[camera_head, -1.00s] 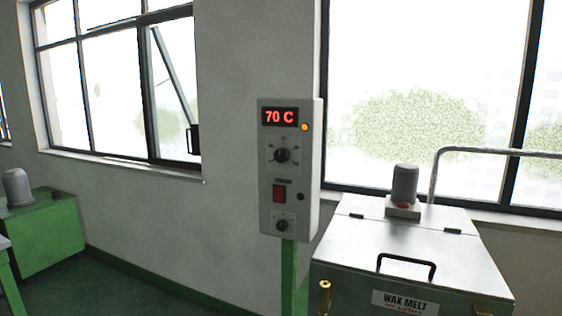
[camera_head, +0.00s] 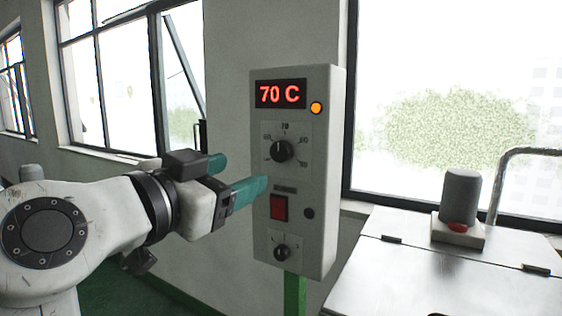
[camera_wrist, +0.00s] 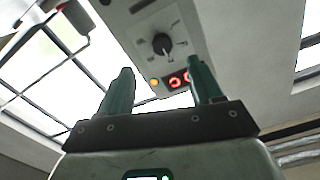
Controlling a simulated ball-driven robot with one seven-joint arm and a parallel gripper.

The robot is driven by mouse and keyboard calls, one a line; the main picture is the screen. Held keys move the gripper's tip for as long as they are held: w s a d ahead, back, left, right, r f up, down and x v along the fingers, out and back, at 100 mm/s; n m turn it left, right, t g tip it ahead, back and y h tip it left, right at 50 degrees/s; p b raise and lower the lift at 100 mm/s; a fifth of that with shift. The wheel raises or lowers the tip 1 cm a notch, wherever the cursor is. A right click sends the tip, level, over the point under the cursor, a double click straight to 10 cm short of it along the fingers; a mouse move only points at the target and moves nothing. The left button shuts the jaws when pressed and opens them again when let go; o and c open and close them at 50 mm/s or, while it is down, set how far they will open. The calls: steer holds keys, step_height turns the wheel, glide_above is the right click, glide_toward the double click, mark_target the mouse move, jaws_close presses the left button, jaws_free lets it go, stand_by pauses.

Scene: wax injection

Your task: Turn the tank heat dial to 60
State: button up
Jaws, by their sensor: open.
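The control box (camera_head: 325,190) stands on a green post. Its red display (camera_head: 279,94) reads 70 C. The heat dial (camera_head: 281,151) is a black knob with a scale around it, and its pointer is turned up toward the 70 mark. In the wrist view the dial (camera_wrist: 162,43) shows beyond the fingers, with the display (camera_wrist: 178,80) partly behind the right finger. My gripper (camera_head: 240,178) has teal fingers, is open and empty, and is at the box's left side, a little below and left of the dial. In the wrist view my gripper (camera_wrist: 157,88) has its fingers spread apart.
Below the dial are a red switch (camera_head: 279,207), a dark button (camera_head: 308,213) and a smaller knob (camera_head: 282,253). An orange lamp (camera_head: 316,108) is lit. The metal wax tank (camera_head: 440,262) stands at right with a grey motor (camera_head: 460,197). Windows are behind.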

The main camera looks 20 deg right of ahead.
mark_target(278, 155)
steer(key=x, duration=0.3)
steer(key=p+x, duration=0.1)
steer(key=x, duration=0.3)
steer(key=p+x, duration=0.1)
steer(key=x, duration=0.2)
steer(key=shift+w+d+r, duration=0.2)
steer(key=shift+d+r, duration=0.1)
steer(key=shift+r, duration=0.05)
steer(key=c, duration=1.1)
